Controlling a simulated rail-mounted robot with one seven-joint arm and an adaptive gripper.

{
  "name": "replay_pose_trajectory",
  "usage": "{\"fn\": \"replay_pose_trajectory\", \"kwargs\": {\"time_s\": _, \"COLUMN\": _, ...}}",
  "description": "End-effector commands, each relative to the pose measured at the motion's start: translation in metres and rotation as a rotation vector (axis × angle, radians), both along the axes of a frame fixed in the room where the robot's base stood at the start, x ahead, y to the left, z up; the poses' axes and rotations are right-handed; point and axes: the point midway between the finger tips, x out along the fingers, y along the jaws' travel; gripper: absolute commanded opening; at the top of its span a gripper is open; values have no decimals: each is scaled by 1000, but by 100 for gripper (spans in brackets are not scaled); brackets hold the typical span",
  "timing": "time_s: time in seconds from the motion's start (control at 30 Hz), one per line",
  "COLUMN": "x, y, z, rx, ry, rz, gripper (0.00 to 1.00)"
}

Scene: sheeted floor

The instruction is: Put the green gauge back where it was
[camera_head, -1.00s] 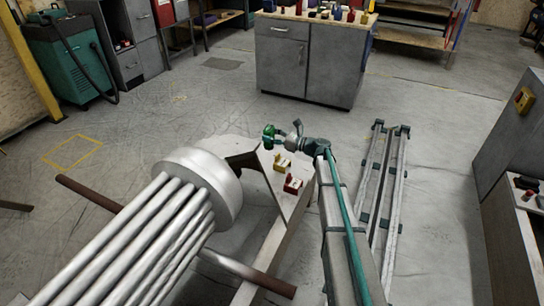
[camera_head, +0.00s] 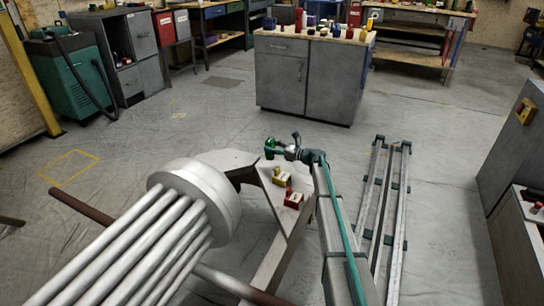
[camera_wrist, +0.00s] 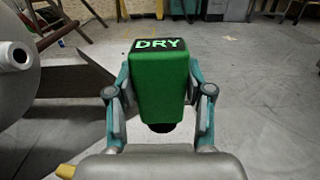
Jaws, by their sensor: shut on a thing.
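The green gauge (camera_wrist: 158,85) is held between the two fingers of my gripper (camera_wrist: 160,105) in the wrist view. Its dark top face reads "DRY". In the head view the green gauge (camera_head: 270,148) shows small at the end of my gripper (camera_head: 279,150), by the far end of the grey metal stand (camera_head: 231,160). The fingers press on its left and right sides. No surface is seen touching the gauge from below; whether it clears the stand I cannot tell.
A thick cylinder with several pipes (camera_head: 180,215) lies to the left. Two long rails (camera_head: 385,200) lie on the floor at right. A grey cabinet (camera_head: 308,78) stands behind, with open floor before it.

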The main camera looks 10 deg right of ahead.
Motion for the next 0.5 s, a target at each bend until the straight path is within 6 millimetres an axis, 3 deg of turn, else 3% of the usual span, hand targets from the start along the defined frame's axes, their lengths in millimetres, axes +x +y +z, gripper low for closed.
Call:
{"fn": "replay_pose_trajectory", "kwargs": {"time_s": 0.2, "x": 18, "y": -4, "z": -25, "rx": 1, "ry": 0, "rz": 0, "gripper": 11}}
{"fn": "replay_pose_trajectory", "kwargs": {"time_s": 0.3, "x": 15, "y": -3, "z": -42, "rx": 1, "ry": 0, "rz": 0, "gripper": 11}}
{"fn": "replay_pose_trajectory", "kwargs": {"time_s": 0.5, "x": 14, "y": -3, "z": -48, "rx": 1, "ry": -1, "rz": 0, "gripper": 11}}
